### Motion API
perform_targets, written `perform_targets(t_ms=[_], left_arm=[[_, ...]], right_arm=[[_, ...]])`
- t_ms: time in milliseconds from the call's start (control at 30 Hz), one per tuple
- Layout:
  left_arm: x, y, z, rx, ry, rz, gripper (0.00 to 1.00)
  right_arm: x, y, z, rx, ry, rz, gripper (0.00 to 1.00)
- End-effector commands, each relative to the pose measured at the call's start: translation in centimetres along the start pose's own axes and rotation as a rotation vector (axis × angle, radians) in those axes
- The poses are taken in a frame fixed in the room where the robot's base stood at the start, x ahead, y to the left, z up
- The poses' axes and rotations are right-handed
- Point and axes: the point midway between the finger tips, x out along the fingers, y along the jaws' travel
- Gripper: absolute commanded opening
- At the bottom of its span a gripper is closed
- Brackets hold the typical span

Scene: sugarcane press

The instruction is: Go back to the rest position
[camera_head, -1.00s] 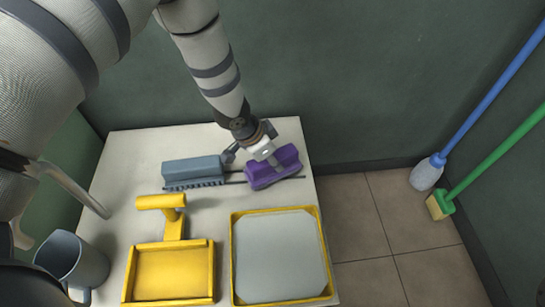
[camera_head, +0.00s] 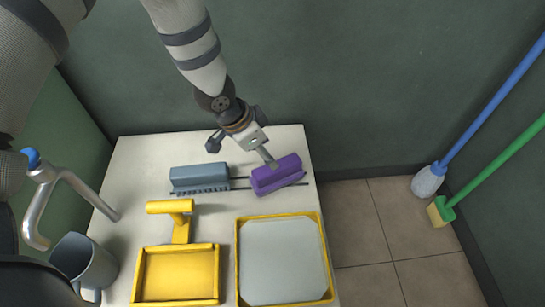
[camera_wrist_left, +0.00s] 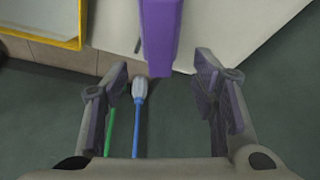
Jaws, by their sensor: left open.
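My left gripper (camera_head: 242,152) is open above the back of the white table. It also shows in the left wrist view (camera_wrist_left: 162,88), with its two fingers spread and nothing between them. In the wrist view the purple block (camera_wrist_left: 160,35) lies beyond the fingertips. A blue-grey toothed block (camera_head: 199,178) stands left of it on the rails. My right gripper is not in view.
On the white table (camera_head: 140,165) stand a yellow-handled pan (camera_head: 178,275), a yellow-rimmed tray (camera_head: 283,260) and a grey mug (camera_head: 85,262). A blue mop (camera_head: 470,125) and green broom (camera_head: 490,170) lean at the right wall.

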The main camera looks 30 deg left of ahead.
Motion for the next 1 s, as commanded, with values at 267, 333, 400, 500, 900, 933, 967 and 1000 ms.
perform_targets(t_ms=[267,333,400,500,900,933,967,1000], left_arm=[[-2.9,0.0,0.0,0.000,0.000,0.000,0.53],[-2.9,0.0,0.1,0.000,-0.001,0.001,0.53],[-2.8,0.0,0.1,0.000,-0.001,0.001,0.53],[-2.8,0.0,0.1,0.000,-0.001,0.001,0.53],[-4.7,11.4,11.0,-0.280,-0.220,0.113,0.53],[-5.6,13.1,13.0,-0.327,-0.261,0.112,0.53],[-6.7,14.6,15.0,-0.371,-0.301,0.106,0.53],[-8.2,16.4,17.4,-0.423,-0.352,0.091,0.53]], right_arm=[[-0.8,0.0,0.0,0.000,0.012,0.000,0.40],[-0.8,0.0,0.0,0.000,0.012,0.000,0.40],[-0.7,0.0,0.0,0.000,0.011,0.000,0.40],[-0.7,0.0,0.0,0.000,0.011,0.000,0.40],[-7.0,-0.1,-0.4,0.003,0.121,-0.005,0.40],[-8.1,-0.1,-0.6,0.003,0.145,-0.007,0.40],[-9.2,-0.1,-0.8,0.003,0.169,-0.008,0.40],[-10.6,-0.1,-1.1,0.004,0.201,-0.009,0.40]])
